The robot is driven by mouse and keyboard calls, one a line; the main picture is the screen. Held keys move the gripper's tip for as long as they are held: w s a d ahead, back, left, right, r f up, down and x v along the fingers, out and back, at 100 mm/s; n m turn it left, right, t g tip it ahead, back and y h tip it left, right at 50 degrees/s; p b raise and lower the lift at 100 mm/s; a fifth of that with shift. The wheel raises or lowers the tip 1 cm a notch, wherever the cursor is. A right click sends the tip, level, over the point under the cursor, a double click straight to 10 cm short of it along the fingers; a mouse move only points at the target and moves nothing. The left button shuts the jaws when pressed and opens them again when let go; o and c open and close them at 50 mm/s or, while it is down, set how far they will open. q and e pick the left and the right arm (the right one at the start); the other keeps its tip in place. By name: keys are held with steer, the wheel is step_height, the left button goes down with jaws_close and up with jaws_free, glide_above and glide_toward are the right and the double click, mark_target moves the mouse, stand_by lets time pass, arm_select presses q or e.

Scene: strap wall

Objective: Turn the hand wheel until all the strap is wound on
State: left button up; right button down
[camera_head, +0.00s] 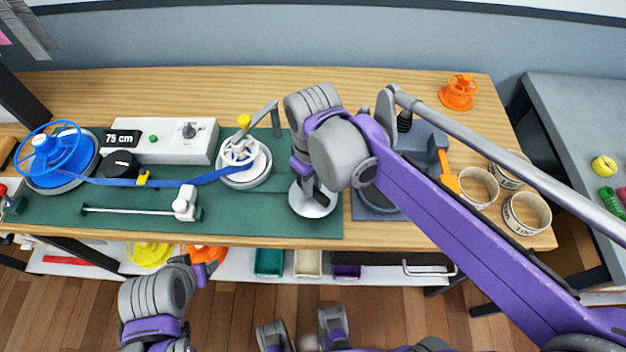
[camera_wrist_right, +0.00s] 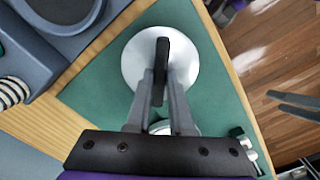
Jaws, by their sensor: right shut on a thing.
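The hand wheel (camera_head: 313,203) is a pale round disc at the right of the green mat. It also shows in the right wrist view (camera_wrist_right: 185,75), with a black grip (camera_wrist_right: 161,70) standing up from it. My right gripper (camera_wrist_right: 161,85) is shut on this grip; in the head view my own wrist partly covers it. A blue strap (camera_head: 205,178) runs from the blue reel (camera_head: 60,155) on the left to the white winding drum (camera_head: 247,170). Plenty of strap shows on the blue reel. My left gripper (camera_head: 303,328) is low at the bottom, its fingers apart and empty.
A grey box (camera_head: 190,140) with a "75 cm" display stands behind the strap. A metal rod (camera_head: 130,211) lies in front of it. A grey machine (camera_head: 420,145), tape rolls (camera_head: 478,187) and an orange spool (camera_head: 459,92) are at the right.

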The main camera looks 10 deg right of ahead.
steer(key=m+p, duration=0.1)
steer(key=m, duration=0.5)
steer(key=m+p, duration=0.1)
steer(key=m, duration=0.5)
steer(key=shift+m, duration=0.4)
steer(key=m, duration=0.6)
steer(key=shift+p, duration=0.4)
steer(key=m, duration=0.6)
steer(key=c, duration=0.8)
jaws_free()
steer(key=shift+r, duration=0.1)
